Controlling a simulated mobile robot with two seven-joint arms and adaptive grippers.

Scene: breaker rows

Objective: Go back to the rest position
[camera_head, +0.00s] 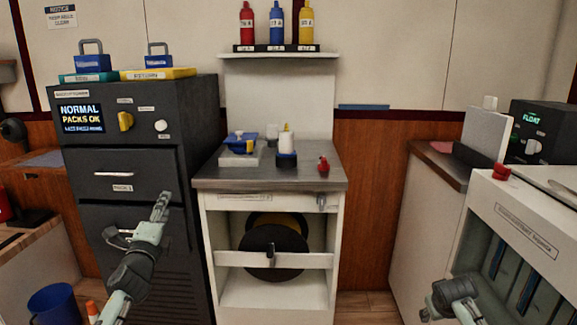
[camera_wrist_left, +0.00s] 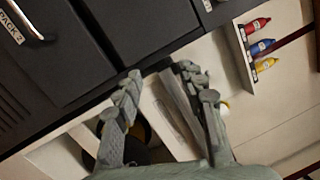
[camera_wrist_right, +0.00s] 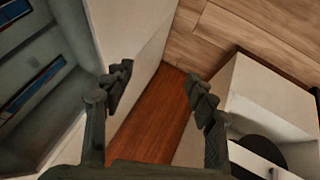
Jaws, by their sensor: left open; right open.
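My left gripper (camera_head: 150,222) is raised in front of the dark cabinet, to the left of the white bench in the head view. In the left wrist view its two fingers (camera_wrist_left: 152,95) are spread apart with nothing between them. My right arm shows at the lower right of the head view, in front of the white unit; its fingertips are not clear there. In the right wrist view the right gripper's fingers (camera_wrist_right: 160,85) are apart and empty, over the wooden floor and reddish-brown panel.
The dark cabinet (camera_head: 135,130) with a display and drawers stands left. The bench (camera_head: 230,180) holds small items and a reel (camera_head: 275,245) below. A shelf (camera_head: 285,54) carries three bottles. A white unit (camera_head: 520,225) stands right. A blue bin (camera_head: 55,304) is at lower left.

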